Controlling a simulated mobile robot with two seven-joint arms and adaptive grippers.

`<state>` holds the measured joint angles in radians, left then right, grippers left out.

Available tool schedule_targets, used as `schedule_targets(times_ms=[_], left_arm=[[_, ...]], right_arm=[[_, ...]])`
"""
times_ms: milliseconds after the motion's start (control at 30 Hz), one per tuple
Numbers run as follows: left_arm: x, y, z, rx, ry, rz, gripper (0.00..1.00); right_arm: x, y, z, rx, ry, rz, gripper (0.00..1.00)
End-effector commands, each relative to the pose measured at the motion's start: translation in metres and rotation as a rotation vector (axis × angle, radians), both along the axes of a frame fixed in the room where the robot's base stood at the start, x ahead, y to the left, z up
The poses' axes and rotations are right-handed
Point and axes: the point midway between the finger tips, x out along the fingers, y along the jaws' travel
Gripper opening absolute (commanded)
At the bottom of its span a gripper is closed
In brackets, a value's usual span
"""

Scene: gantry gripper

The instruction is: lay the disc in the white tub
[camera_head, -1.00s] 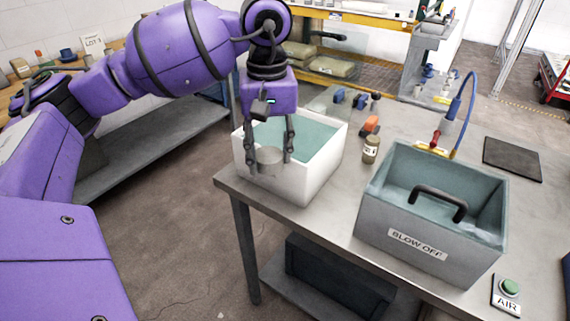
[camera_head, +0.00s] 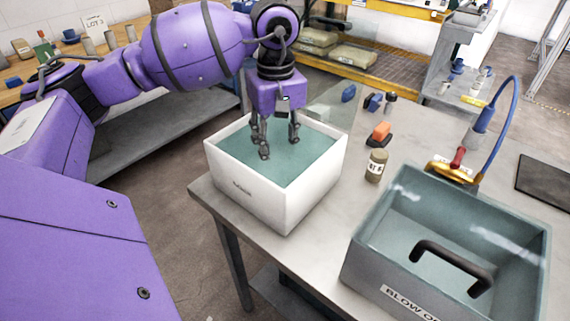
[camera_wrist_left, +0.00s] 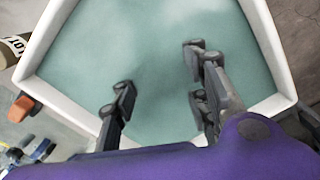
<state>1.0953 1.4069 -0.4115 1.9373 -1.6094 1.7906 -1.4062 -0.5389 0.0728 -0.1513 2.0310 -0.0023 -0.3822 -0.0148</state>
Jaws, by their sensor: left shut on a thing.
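The white tub (camera_head: 240,192) stands on the near left corner of the grey bench, with a teal inside. My left gripper (camera_head: 279,148) points down into the tub's opening, its fingers spread some way apart. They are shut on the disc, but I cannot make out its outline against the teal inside. The left wrist view shows the gripper's fingers (camera_wrist_left: 160,76) over the teal floor, inside the white rim (camera_wrist_left: 272,45). How high the fingertips are above the floor is hard to tell. My right gripper is not in view.
A grey blow-off bin (camera_head: 385,255) with a black handle (camera_head: 452,262) stands to the right of the tub. A small labelled jar (camera_head: 376,166) and an orange-topped thing (camera_head: 381,131) are beside the tub. A blue hose (camera_head: 505,110) arches behind the bin.

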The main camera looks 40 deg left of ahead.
Motion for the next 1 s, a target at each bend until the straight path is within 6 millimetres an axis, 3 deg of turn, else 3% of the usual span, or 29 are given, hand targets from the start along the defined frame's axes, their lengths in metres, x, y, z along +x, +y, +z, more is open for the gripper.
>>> schedule_targets(times_ms=[200,533,900,933,1000], left_arm=[[0.001,0.0,-0.028,0.0,-0.002,-0.001,0.1],[0.0,-0.001,-0.064,-0.002,-0.001,0.0,0.1],[0.001,0.0,-0.071,-0.001,-0.001,-0.001,0.1],[0.0,0.0,-0.072,-0.001,-0.001,-0.001,0.43],[0.0,0.0,-0.071,-0.001,-0.002,-0.001,0.52]], right_arm=[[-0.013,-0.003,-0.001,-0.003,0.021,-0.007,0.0],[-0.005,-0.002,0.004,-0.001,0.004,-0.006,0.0],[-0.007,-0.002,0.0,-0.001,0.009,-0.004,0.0],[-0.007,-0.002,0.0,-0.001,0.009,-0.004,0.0],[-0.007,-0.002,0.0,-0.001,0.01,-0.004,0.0]])
